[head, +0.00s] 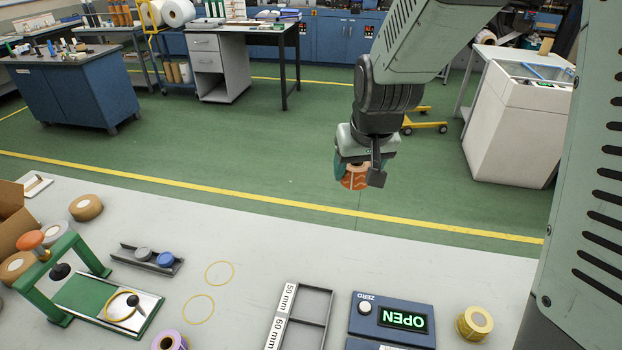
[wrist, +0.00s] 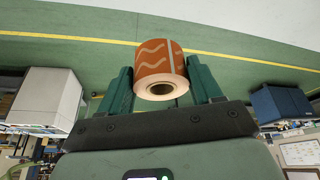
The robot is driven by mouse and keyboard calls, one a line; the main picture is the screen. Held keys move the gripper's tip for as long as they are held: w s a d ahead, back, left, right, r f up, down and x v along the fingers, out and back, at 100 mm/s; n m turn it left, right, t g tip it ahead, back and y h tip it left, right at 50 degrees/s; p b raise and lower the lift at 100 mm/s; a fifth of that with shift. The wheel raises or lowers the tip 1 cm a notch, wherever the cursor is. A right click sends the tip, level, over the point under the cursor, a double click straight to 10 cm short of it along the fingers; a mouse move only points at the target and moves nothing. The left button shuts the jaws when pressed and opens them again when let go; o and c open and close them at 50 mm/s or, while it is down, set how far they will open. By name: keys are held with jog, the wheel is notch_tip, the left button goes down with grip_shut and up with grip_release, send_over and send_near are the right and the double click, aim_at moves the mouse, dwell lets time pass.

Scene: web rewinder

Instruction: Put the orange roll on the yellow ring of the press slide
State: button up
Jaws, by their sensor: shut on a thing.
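My gripper (head: 357,178) hangs in the air beyond the far edge of the table, over the green floor. It is shut on the orange roll (head: 354,177), which has pale wavy lines. In the wrist view the orange roll (wrist: 160,66) sits between the two green fingers, its cream end face and dark core hole turned to the camera. The press slide (head: 143,306) lies at the front left of the table, in the green press frame (head: 36,286) with an orange knob. The yellow ring (head: 109,310) is on the slide, around a dark knob-like part.
Two flat yellow rings (head: 219,273) lie on the table. A tray (head: 147,260) with grey and blue caps, a labelled rack (head: 299,318), a blue device reading OPEN (head: 391,319), a yellow roll (head: 475,322) and a purple roll (head: 169,341) stand around. The table's far middle is clear.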

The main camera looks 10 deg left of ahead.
jog(key=d+r+m, duration=0.2)
jog(key=d+r, duration=0.1)
jog(key=d, duration=0.2)
jog(key=a+f+n+y, duration=0.1)
jog(key=a+f+n, duration=0.25)
jog(key=a, duration=1.05)
jog(key=a+f+n, duration=0.3)
jog(key=a+f, duration=0.2)
jog(key=a, duration=0.9)
jog(key=s+a+f+n+g, duration=0.1)
jog(key=s+a+f, duration=0.3)
jog(key=s+a, duration=0.4)
jog(key=s+a+f+n+g+y, duration=0.1)
jog(key=s+a+f+n, duration=0.1)
jog(key=s+a+f, duration=0.3)
jog(key=s+a+f+n, duration=0.2)
jog(key=s+a+f, duration=0.3)
jog(key=s+a, duration=0.6)
jog(key=shift+s+a+f+n+g+y, duration=0.1)
jog(key=shift+s+n+g+y, duration=0.1)
jog(key=shift+s, duration=0.15)
jog(key=shift+s+f+n+g+y, duration=0.1)
jog(key=shift+s+g+y, duration=0.1)
jog(key=shift+s, duration=0.15)
jog(key=shift+f, duration=1.95)
jog(key=shift+f, duration=0.75)
